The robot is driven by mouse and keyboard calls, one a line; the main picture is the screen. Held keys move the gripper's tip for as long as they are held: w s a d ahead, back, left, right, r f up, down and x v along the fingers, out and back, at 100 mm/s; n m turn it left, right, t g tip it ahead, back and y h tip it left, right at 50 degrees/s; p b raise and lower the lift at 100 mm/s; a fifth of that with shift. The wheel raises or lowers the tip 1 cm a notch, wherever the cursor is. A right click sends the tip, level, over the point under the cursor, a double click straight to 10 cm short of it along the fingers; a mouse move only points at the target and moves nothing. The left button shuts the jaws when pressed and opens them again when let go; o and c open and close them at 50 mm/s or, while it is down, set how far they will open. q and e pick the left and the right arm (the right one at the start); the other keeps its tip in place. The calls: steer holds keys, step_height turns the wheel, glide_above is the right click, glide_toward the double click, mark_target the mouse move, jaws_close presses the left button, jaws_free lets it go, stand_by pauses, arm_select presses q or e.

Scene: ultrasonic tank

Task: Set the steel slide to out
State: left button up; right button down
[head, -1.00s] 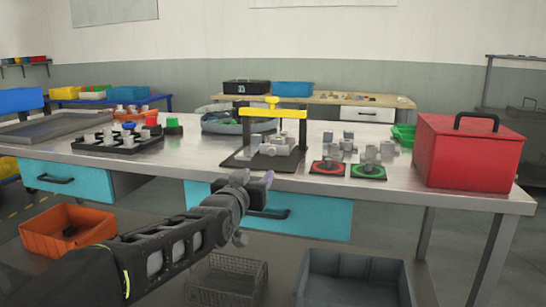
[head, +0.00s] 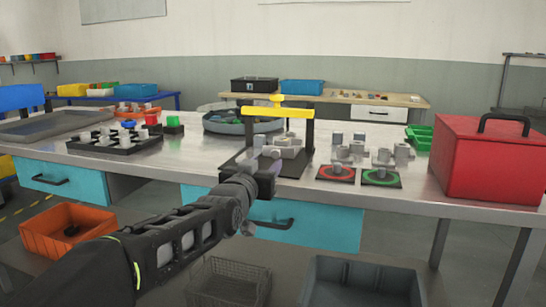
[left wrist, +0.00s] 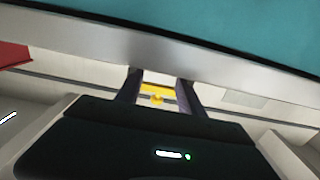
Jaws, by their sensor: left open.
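I cannot tell for certain which part is the steel slide. A black frame with a yellow crossbar (head: 290,112) stands on the bench, with grey metal parts (head: 284,146) under the bar on a dark base plate. The yellow bar also shows between the fingers in the left wrist view (left wrist: 157,98). My left gripper (head: 266,172) is open and empty in front of the bench's front edge, just before the base plate. It partly hides the plate's near left corner. In the left wrist view its two fingers (left wrist: 162,92) are apart. My right gripper is in neither view.
A red box (head: 487,160) stands at the bench's right end. Grey parts stand by red-ringed (head: 336,174) and green-ringed (head: 381,178) pads. A black peg rack (head: 115,143) and round grey tub (head: 242,124) are left. Teal drawers (head: 310,226) hang below the steel edge.

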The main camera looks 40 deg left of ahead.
mark_target(275, 154)
arm_select(q)
steer(key=x, duration=0.7)
steer(key=shift+w, duration=0.15)
jaws_close()
stand_by(1.2)
